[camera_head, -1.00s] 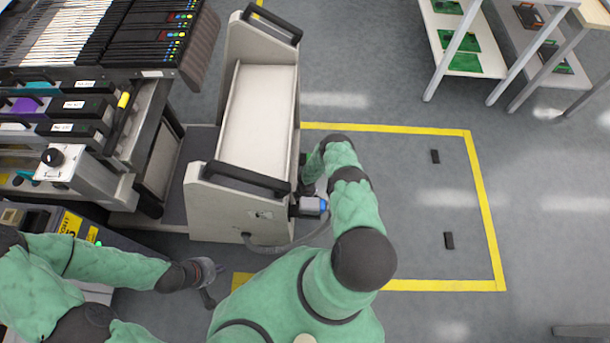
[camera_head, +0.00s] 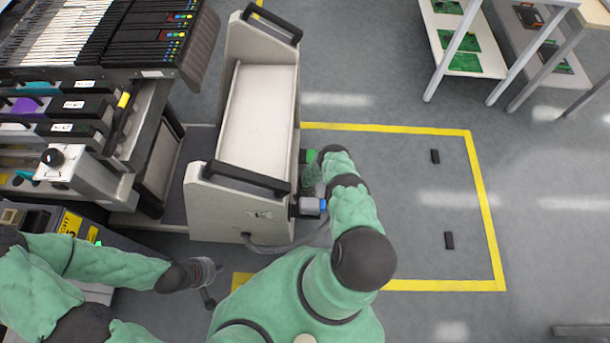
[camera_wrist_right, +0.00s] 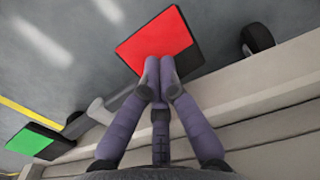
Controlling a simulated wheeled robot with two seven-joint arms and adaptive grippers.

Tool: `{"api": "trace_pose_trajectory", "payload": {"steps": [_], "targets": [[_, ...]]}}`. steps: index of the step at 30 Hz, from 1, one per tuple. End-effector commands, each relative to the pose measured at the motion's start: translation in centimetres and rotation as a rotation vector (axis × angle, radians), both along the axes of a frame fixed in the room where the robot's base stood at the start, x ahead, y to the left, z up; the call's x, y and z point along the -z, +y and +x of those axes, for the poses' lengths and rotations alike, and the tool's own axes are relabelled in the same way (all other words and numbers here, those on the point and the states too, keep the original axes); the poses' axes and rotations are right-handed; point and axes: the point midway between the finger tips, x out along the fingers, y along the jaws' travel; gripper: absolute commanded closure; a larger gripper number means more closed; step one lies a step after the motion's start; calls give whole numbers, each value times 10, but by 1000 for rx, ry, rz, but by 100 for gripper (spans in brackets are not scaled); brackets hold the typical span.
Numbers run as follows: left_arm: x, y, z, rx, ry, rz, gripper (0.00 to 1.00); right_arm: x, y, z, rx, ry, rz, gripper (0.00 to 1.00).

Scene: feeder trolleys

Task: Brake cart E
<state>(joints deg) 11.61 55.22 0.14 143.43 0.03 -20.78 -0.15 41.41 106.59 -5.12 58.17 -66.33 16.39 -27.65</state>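A beige trolley (camera_head: 258,120) with black handles stands in the middle of the head view; I cannot read an E on it. In the right wrist view, a red pedal (camera_wrist_right: 152,45) and a green pedal (camera_wrist_right: 36,141) sit at the ends of a grey bar along its side. The green pedal also shows in the head view (camera_head: 309,155). My right gripper (camera_wrist_right: 158,72) has its fingertips together over the red pedal's near edge; I cannot tell whether they touch it. My left gripper (camera_head: 209,284) hangs left of the trolley's near end, empty, its opening unclear.
A machine with feeder slots (camera_head: 95,45) stands left, close to the trolley. A yellow floor outline (camera_head: 482,200) encloses mostly free floor. White shelves (camera_head: 450,50) stand back right.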

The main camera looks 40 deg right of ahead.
Motion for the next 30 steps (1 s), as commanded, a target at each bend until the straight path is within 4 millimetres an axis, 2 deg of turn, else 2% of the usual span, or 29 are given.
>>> {"api": "trace_pose_trajectory", "payload": {"steps": [5, 30], "targets": [[-6, 0, 0, 0, 0, 0, 100, -6, 0, 0, 0, 0, 0, 100], [-72, 0, 0, 0, 0, 0, 100, -79, 1, 0, -1, -1, 1, 100]]}}
